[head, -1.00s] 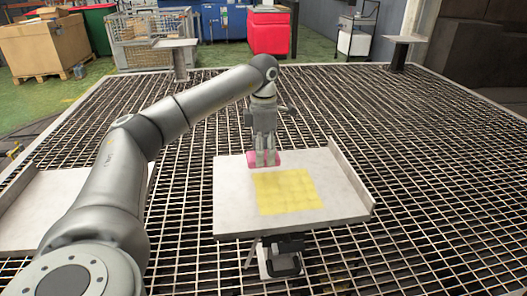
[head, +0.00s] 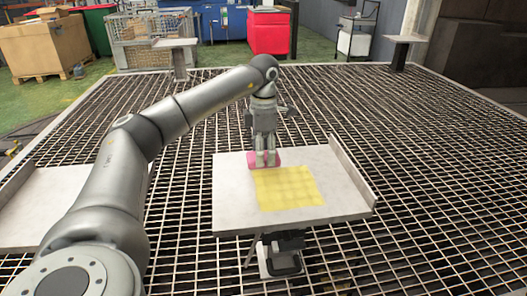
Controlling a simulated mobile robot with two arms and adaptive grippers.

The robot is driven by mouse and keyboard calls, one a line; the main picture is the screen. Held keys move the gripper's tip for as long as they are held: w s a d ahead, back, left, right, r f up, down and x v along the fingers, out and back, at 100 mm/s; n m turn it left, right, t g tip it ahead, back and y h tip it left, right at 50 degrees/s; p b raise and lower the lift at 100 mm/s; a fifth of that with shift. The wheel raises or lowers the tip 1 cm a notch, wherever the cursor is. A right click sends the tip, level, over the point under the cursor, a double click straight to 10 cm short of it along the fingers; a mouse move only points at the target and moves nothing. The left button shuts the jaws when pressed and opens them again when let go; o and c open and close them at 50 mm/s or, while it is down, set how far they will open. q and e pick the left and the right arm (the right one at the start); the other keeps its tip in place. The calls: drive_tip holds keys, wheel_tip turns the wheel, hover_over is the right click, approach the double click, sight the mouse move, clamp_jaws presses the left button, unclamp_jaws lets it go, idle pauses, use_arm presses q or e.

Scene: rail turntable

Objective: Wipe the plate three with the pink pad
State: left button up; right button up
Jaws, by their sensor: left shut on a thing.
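The pink pad (head: 251,161) is held by my left gripper (head: 264,163) at the far edge of the pale tilted-looking plate (head: 235,216) in the middle. The left gripper points down and is shut on the pad. The pad is low at the plate's surface; I cannot tell if it presses on it. A yellow square patch (head: 290,188) lies on the plate, just in front of the pad. The gripper fingers hide part of the pad. My right gripper is not in view.
The plate has a raised lip (head: 352,172) along its right side. Another pale plate (head: 60,195) lies at the left, partly behind my left arm. Two small plates on posts stand at the back, left (head: 176,43) and right (head: 404,38). Open metal grating surrounds them.

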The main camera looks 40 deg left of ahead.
use_arm(q)
drive_tip(key=shift+f, duration=1.05)
